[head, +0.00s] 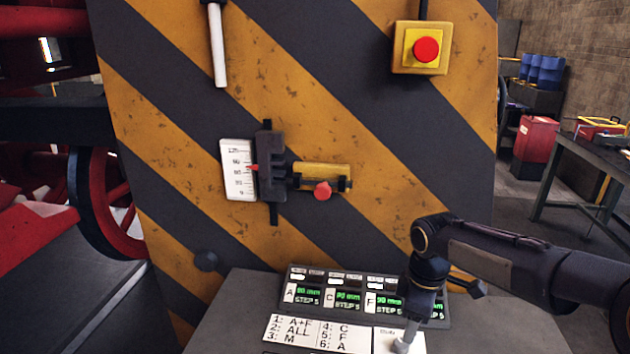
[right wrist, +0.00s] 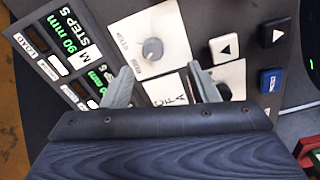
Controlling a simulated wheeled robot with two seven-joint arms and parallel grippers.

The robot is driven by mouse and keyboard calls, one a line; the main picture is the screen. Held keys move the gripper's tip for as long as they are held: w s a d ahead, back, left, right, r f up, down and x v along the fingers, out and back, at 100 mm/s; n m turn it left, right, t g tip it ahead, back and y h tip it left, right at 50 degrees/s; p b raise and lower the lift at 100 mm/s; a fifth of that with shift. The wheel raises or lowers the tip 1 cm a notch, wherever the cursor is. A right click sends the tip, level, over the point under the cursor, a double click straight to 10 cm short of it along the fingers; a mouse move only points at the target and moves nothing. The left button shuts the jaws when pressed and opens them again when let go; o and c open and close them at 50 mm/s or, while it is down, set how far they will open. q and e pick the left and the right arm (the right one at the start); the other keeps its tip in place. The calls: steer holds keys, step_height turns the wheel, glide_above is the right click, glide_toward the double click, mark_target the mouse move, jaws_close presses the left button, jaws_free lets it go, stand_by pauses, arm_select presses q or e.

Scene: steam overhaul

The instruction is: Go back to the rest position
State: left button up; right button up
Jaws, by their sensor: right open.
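My right gripper (head: 404,343) comes in from the right and points down over the sloped control console (head: 235,300) in the head view. In the right wrist view its two grey fingers (right wrist: 163,88) stand apart with nothing held between them. Beyond them on the console are a grey round knob (right wrist: 153,49), a white arrow button (right wrist: 225,47) and a blue button (right wrist: 270,80). I cannot tell whether the fingertips touch the console. My left gripper is not in view.
A striped yellow and black panel (head: 330,80) stands behind the console. It bears a red push button (head: 426,49), a white scale (head: 238,170) and a brass part (head: 322,175). A red wheeled machine (head: 110,215) is at left; a workbench (head: 590,155) is at right.

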steer(key=s+a+m+t+y, duration=0.1)
steer(key=s+m+t, duration=0.1)
steer(key=s+m, duration=0.5)
steer(key=s+a+r+m+t+y, duration=0.1)
steer(key=s+m, duration=0.5)
steer(key=s, duration=0.9)
steer(key=shift+s+a+r+m+t+y, duration=0.4)
steer(key=shift+t+y, duration=0.4)
steer(key=shift+t, duration=0.3)
